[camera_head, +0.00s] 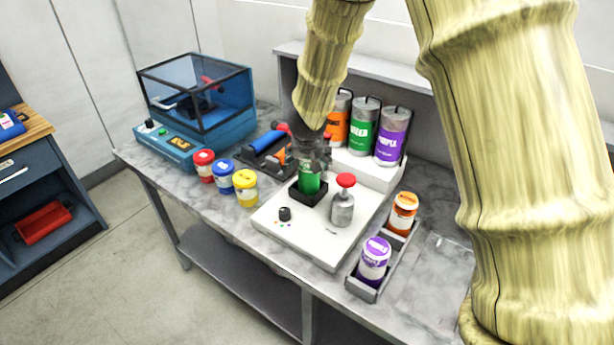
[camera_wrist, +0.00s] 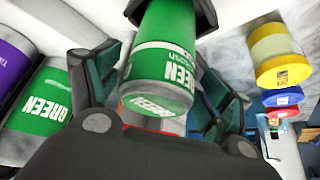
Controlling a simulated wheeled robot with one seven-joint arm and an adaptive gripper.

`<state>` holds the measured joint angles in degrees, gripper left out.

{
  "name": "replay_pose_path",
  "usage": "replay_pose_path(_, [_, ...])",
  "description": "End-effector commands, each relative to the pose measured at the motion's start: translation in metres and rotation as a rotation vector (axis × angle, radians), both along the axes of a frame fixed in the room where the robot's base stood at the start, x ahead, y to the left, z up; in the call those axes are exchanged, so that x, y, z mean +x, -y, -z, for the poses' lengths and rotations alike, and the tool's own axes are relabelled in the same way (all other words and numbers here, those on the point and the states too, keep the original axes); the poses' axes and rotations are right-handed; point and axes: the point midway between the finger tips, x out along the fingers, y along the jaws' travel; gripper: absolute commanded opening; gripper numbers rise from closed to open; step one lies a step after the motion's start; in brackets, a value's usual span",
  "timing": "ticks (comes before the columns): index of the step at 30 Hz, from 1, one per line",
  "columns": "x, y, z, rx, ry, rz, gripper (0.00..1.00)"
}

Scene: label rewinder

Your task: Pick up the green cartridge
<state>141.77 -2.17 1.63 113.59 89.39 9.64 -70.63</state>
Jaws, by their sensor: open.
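The green cartridge (camera_head: 309,184) stands upright in a black square holder (camera_head: 297,196) on the white machine, directly below my gripper (camera_head: 314,155). In the wrist view, the green cartridge (camera_wrist: 165,65), with white "GREEN" lettering, sits between the two dark fingers of my gripper (camera_wrist: 158,92). The fingers are apart, one on each side of it. I cannot tell whether either finger touches it. My gripper hides its upper part in the head view.
Orange, green (camera_head: 363,128) and purple canisters stand on a rack behind. A red-topped metal plunger (camera_head: 343,200) is close on the right. Red, blue and yellow (camera_head: 245,188) jars stand left. A grey tray (camera_head: 362,291) holds orange and purple jars at right.

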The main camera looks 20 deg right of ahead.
Motion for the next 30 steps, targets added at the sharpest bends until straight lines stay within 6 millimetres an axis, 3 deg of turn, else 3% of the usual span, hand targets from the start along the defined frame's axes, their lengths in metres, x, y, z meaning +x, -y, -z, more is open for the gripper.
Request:
replay_pose_path(6, [0.015,0.006,0.027,-0.002,-0.002,0.0,0.8])
replay_pose_path(14, [0.017,0.005,0.027,0.001,-0.001,-0.001,0.8])
replay_pose_path(24, [0.017,0.005,0.027,0.0,-0.002,-0.001,0.17])
replay_pose_path(27, [0.017,0.005,0.027,-0.001,-0.001,-0.002,0.07])
replay_pose_path(30, [0.017,0.005,0.028,0.0,-0.002,-0.002,0.07])
